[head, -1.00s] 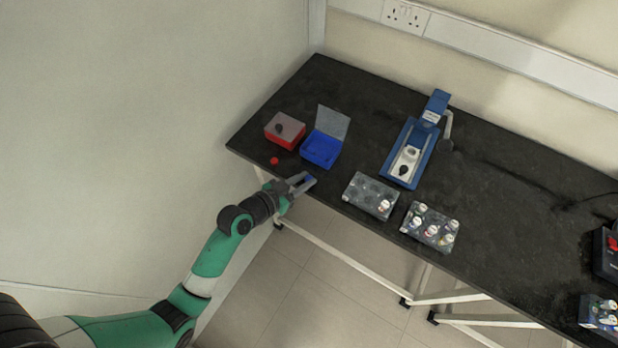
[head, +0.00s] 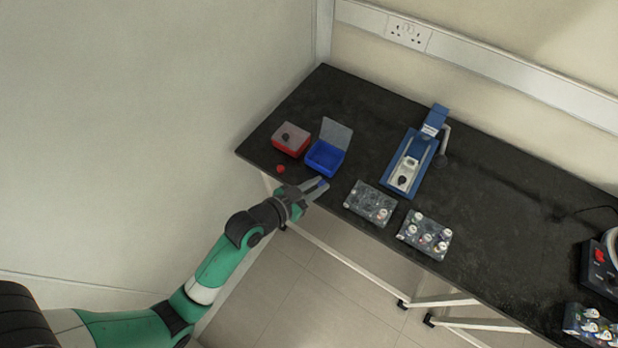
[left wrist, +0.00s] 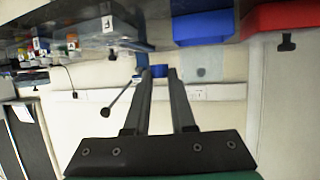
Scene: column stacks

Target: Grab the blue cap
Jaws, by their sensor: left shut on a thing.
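The blue cap (left wrist: 159,71) is between the fingertips of my left gripper in the left wrist view. In the head view my left gripper (head: 318,187) is at the front edge of the black table, in front of the open blue box, and the cap shows as a small blue spot between its fingers. The left gripper is shut on the cap. My right gripper is not in view.
The open blue box (head: 325,158) and a red box (head: 290,139) stand near the table's left end. A small red cap (head: 281,169) lies before them. Clear racks (head: 370,203) (head: 424,236) and a blue device (head: 414,163) are to the right.

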